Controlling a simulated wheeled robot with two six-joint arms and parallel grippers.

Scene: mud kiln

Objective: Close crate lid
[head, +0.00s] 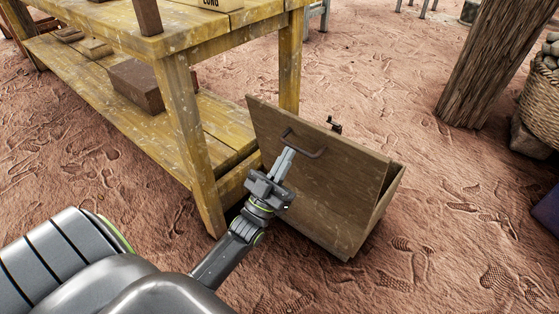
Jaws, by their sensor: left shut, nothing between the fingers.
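A brown wooden crate (385,211) stands on the ground beside the yellow table. Its lid (325,167) is tilted up steeply, its broad face toward me, and hides most of the crate's inside. A dark metal handle (306,150) sits on the lid's face, and a small dark latch (334,124) shows behind its upper edge. My left gripper (287,158) is shut and empty, its fingertips at the lid's face beside the handle. I cannot tell whether they touch it. My right gripper is not in view.
A worn yellow wooden table (175,83) with a lower shelf stands close at the left of the crate, bearing several bricks (137,84). A thick wooden post (492,62) and a woven basket (539,104) stand at the right. Sandy ground right of the crate is clear.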

